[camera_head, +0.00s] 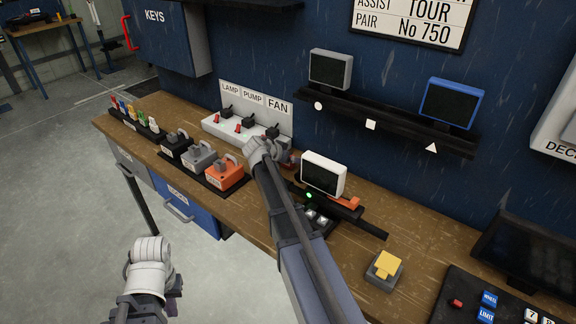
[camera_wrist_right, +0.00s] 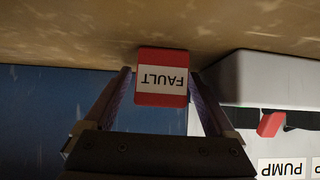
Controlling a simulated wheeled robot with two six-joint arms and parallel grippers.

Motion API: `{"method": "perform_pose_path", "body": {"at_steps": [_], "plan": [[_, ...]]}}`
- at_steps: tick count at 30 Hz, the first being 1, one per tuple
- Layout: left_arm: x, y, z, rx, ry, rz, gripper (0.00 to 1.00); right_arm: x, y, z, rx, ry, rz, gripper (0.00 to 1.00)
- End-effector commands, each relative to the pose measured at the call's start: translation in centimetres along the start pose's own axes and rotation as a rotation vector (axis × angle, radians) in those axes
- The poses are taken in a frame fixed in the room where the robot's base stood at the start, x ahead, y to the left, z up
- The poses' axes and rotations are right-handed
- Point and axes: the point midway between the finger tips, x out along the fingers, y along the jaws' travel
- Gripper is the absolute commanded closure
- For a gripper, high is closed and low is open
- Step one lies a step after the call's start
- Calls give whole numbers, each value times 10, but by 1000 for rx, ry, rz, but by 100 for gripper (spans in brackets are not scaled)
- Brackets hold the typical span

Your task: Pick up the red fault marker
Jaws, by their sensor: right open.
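The red fault marker (camera_wrist_right: 161,92) is a small red block with a white FAULT label, upside down in the right wrist view. It stands on the wooden bench between the two fingers of my right gripper (camera_wrist_right: 160,84). The fingers are apart, one on each side; I cannot tell whether they touch it. In the head view my right arm reaches over the bench beside the switch panel, and its wrist hides most of the gripper and marker. My left gripper (camera_head: 174,298) is low at the left, in front of the bench and away from it; its finger opening cannot be made out.
The white switch panel (camera_head: 215,127) labelled LAMP, PUMP and FAN stands close behind my right gripper. An orange padlock-like block (camera_head: 224,175) is to its left, a white-framed screen (camera_head: 323,174) to its right. A yellow block (camera_head: 388,263) sits farther right. The bench front edge is clear.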

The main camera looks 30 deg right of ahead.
Motion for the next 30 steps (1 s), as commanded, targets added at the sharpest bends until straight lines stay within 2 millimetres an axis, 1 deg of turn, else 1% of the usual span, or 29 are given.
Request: {"method": "perform_pose_path", "body": {"at_steps": [4,27,28,30], "plan": [[-1,0,0,0,0,0,100,-1,0,-1,0,0,0,10],[-1,0,0,0,0,0,100,-1,0,-1,0,0,0,97],[-1,0,0,0,0,0,100,-1,0,-1,0,0,0,100],[-1,0,0,0,0,0,100,-1,0,-1,0,0,0,100]]}}
